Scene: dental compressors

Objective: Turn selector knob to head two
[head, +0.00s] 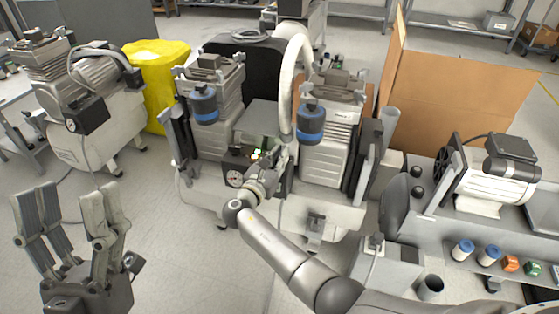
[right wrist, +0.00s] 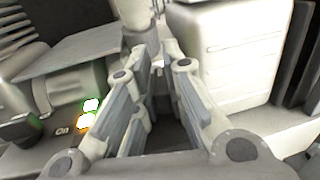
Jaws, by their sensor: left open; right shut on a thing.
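The dental compressor has two motor heads: a left one (head: 215,110) and a right one (head: 328,150), each with a blue-banded filter. Between them is the dark control box (head: 236,160) with a round gauge (head: 234,179) and lit green lights (head: 258,152). Glowing green and orange lights (right wrist: 88,112) also show in the right wrist view. My right gripper (head: 278,158) is at the right end of this box, its fingers (right wrist: 160,60) shut on what seems to be the selector knob, which they hide. Its pointing direction cannot be seen. My left gripper (head: 68,197) is open and empty, above the floor.
A cardboard panel (head: 460,100) stands at the right. A bench (head: 450,235) there carries a motor (head: 500,180) and small parts. A white hose (head: 290,75) rises between the heads.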

